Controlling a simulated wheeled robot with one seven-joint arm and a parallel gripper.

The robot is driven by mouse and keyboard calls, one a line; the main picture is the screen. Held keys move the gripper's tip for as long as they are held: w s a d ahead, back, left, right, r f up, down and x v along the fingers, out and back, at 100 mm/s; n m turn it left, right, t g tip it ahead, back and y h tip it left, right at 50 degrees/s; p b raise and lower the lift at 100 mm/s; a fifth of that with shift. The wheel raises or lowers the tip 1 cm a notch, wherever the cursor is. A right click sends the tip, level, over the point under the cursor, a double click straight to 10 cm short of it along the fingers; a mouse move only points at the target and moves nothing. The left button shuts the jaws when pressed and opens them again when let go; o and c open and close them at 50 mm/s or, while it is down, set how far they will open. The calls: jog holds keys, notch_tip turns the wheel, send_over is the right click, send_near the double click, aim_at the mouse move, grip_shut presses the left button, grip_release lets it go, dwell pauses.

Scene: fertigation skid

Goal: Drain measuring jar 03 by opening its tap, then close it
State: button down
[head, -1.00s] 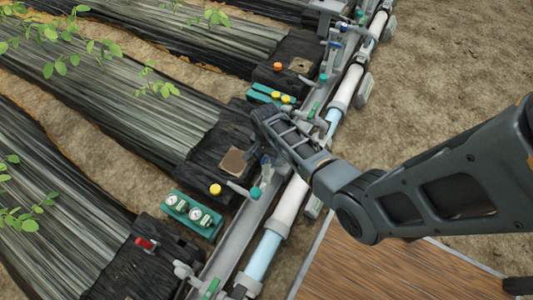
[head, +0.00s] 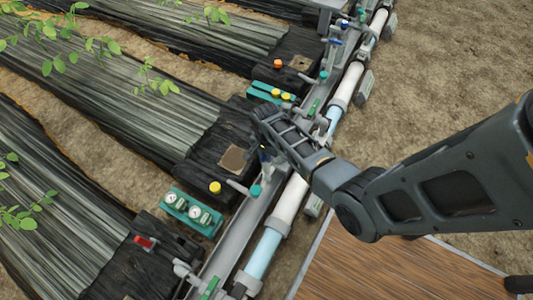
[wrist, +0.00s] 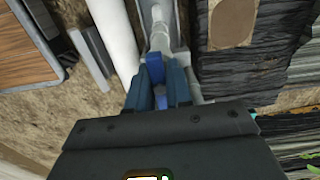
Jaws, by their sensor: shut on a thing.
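My gripper (wrist: 157,88) is shut on a blue tap handle (wrist: 155,68) in the wrist view, with a finger on each side of it. The handle sits on a pale grey fitting (wrist: 160,35) that runs away from the fingers. In the head view my gripper (head: 265,150) is down at the pipe rail, and its own body hides most of the tap. No number can be read on any jar, so I cannot tell which one is 03. I cannot see whether liquid is flowing.
A white pipe with light-blue sections (head: 265,252) runs along the metal channel (head: 235,240). Close by are a teal-knobbed tap (head: 254,190), a yellow knob (head: 215,187), a gauge block (head: 192,211) and a red handle (head: 145,242). A wooden platform (head: 385,270) lies at lower right.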

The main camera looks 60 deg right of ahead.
jog(key=m+p, duration=0.1)
jog(key=m, duration=0.3)
jog(key=shift+r+m, duration=0.1)
jog(key=shift+m, duration=0.2)
jog(key=m+p, duration=0.1)
jog(key=m, duration=0.3)
jog(key=shift+m+p, duration=0.35)
jog(key=shift+m, duration=0.05)
jog(key=m+p, duration=0.1)
jog(key=m, duration=0.3)
jog(key=shift+m, duration=0.4)
jog(key=m+p, duration=0.1)
jog(key=m, duration=0.4)
jog(key=c, duration=0.9)
grip_release()
jog(key=shift+c, duration=0.2)
notch_tip(320, 180, up, 10)
jog(key=p, duration=1)
